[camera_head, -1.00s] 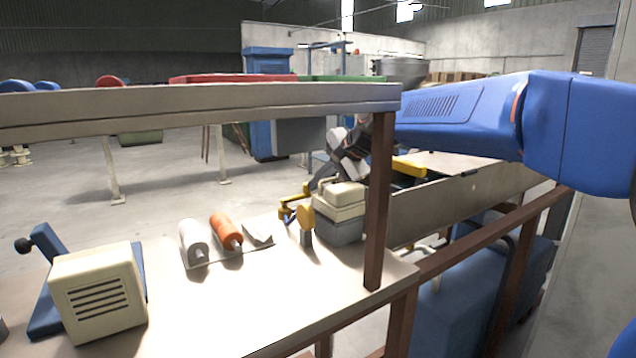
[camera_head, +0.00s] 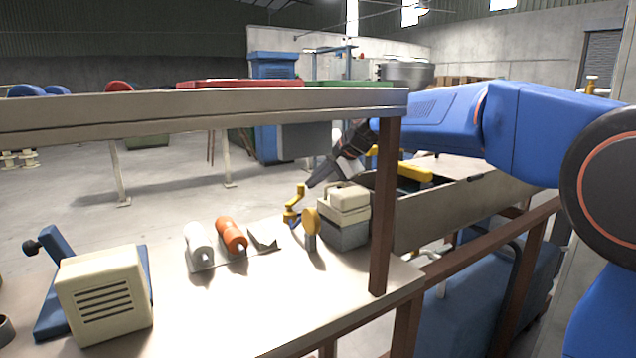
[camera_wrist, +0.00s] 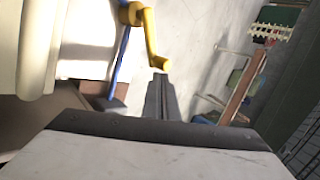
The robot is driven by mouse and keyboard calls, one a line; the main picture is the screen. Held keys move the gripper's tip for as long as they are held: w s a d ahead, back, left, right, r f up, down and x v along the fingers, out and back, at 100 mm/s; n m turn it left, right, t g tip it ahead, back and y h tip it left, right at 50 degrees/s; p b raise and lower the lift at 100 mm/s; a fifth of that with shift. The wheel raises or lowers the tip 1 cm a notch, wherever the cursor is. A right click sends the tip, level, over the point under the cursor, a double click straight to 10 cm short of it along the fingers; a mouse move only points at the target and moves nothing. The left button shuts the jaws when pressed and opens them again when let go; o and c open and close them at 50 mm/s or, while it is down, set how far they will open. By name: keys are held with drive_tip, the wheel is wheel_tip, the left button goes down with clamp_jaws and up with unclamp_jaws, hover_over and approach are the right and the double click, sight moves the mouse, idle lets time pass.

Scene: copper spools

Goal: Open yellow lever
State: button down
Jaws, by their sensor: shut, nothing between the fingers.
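The yellow lever (camera_head: 294,207) is a crank-shaped handle at the far edge of the workbench, with its arm pointing up. It also shows in the wrist view (camera_wrist: 153,42), at top centre, with its bent end just above my fingertips. My gripper (camera_head: 312,184) is shut and empty, just right of the lever's upper end. In the wrist view my closed fingers (camera_wrist: 161,84) point at the lever's end; whether they touch it I cannot tell. A blue bar (camera_wrist: 119,65) runs beneath the lever.
A brown post (camera_head: 384,210) and an overhead beam (camera_head: 200,108) frame the near side.

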drive_tip(key=shift+w+a, duration=0.25)
idle(0.5)
drive_tip(key=shift+r, duration=0.1)
drive_tip(key=s+d+r, duration=0.1)
drive_tip(key=d+r, duration=0.5)
drive_tip(key=d, duration=0.1)
drive_tip(key=shift+r, duration=0.35)
drive_tip(key=shift+s, duration=0.15)
